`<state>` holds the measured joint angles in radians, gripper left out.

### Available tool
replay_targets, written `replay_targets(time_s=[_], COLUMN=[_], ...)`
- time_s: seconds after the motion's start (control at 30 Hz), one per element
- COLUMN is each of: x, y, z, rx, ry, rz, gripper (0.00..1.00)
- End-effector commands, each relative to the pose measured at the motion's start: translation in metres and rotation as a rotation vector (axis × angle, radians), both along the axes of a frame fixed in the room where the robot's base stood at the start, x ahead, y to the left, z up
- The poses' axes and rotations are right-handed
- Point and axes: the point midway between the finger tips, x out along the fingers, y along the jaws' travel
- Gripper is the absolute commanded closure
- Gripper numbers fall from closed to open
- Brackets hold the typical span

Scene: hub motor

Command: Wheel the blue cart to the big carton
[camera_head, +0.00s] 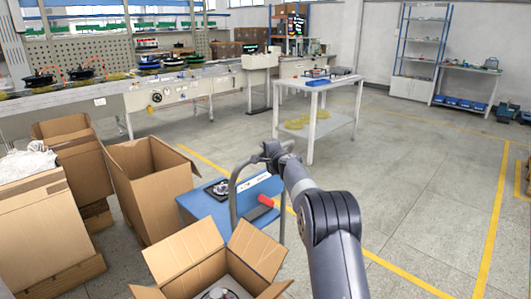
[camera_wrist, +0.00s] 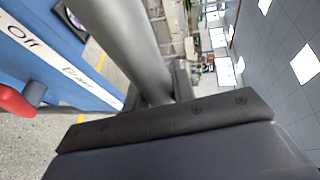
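My gripper (camera_head: 272,153) is at the top of that handle. In the wrist view the handle bar (camera_wrist: 125,45) runs between the two dark fingers (camera_wrist: 160,92), which sit close on both sides of it. The cart's blue top (camera_wrist: 45,35) shows at left there. A tall open carton (camera_head: 150,190) stands just left of the cart; several cartons are near, and which is the big one is unclear.
An open carton (camera_head: 210,262) with a part inside is in front of the cart. A carton with white wrapping (camera_head: 40,225) stands at far left. A white table (camera_head: 315,85) stands behind. The floor to the right is clear, with yellow lines.

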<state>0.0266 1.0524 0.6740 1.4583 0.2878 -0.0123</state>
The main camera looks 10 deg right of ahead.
Motion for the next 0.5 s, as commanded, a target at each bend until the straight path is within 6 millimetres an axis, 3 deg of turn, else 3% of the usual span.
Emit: replay_targets(time_s=[0.23,0.5], x=[-0.0001,-0.0011], y=[-0.0003,-0.0009], z=[-0.0003,-0.0002], rx=[0.0,0.0], ry=[0.001,0.0], rz=[0.0,-0.001], gripper=[0.55,0.55])
